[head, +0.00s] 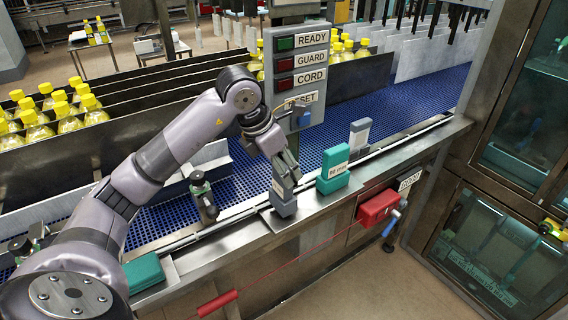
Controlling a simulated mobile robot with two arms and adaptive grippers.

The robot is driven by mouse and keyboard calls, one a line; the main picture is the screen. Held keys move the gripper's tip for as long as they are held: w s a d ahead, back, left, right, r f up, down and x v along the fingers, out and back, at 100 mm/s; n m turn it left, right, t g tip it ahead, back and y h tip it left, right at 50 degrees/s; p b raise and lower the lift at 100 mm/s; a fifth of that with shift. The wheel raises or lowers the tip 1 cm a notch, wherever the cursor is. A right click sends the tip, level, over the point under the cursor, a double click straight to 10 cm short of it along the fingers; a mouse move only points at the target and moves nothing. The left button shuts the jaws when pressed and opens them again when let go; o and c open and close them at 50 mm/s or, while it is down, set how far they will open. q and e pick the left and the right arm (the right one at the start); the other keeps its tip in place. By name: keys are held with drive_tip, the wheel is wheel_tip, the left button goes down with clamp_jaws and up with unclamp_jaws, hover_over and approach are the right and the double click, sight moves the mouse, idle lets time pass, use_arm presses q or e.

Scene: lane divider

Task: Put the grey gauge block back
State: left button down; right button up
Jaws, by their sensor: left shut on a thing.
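My left gripper (284,180) points down and is shut on the grey gauge block (284,206), a blue-grey block with a pale label partly covered by the fingers. The block is upright at the metal ledge (232,232) in front of the blue conveyor; I cannot tell whether its base touches the ledge. A green block (334,182) with a white label stands on the ledge to the right, apart from the gripper. My right gripper is not in view.
A panel (297,70) with READY, GUARD, CORD and RESET labels rises behind the gripper. A grey upright piece (359,136) stands by the rail. A red box (377,208) and red cord (300,262) are on the front. A green pad (143,272) lies lower left.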

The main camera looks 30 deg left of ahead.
use_arm(q)
drive_tip(key=shift+w+f, duration=0.5)
drive_tip(key=shift+f, duration=0.25)
drive_tip(key=shift+s, duration=0.15)
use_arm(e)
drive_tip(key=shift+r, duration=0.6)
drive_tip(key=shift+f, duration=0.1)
use_arm(q)
drive_tip(key=shift+f, duration=0.15)
drive_tip(key=c, duration=0.9)
unclamp_jaws()
drive_tip(key=shift+o, duration=0.2)
